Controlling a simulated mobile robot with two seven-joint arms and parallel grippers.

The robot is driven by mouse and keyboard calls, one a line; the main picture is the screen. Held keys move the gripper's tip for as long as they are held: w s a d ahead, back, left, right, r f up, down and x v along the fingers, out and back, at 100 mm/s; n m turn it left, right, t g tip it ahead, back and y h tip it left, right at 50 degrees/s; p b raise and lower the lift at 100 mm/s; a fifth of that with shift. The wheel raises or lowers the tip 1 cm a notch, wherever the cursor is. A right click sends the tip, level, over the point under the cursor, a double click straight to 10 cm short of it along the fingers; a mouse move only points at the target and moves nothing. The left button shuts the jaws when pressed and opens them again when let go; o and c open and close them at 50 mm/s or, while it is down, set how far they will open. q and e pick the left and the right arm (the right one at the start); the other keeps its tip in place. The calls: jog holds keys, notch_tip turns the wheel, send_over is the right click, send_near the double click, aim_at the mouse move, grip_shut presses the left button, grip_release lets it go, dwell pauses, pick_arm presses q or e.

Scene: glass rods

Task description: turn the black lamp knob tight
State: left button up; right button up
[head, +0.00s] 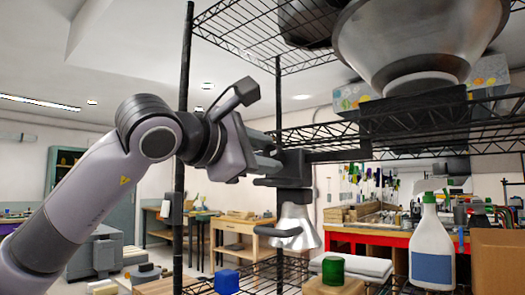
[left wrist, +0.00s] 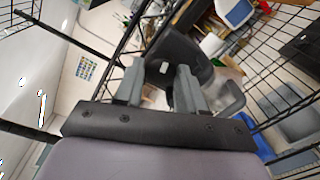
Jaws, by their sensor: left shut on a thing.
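The black lamp (head: 292,172) is fixed at the edge of the wire shelf in the head view, with its silver shade (head: 295,228) hanging below. My left gripper (head: 268,161) reaches it from the left and is shut at the lamp's black upper part. The left wrist view shows the two grey fingers of my left gripper (left wrist: 158,88) with the black lamp (left wrist: 180,52) just beyond their tips. The knob is mostly hidden at the fingers, and I cannot make out its turn angle. My right gripper is not in view.
A black wire shelf (head: 415,123) spans the upper right, with a large metal bowl-like thing (head: 420,40) above it. A black post (head: 279,110) stands close to my left wrist.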

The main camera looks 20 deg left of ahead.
pick_arm(q)
jog(key=shift+d+m, duration=0.1)
jog(key=shift+m, duration=1.3)
jog(key=o, duration=1.1)
jog(key=shift+c, duration=0.2)
jog(key=shift+f, duration=0.1)
jog(key=shift+f, duration=0.1)
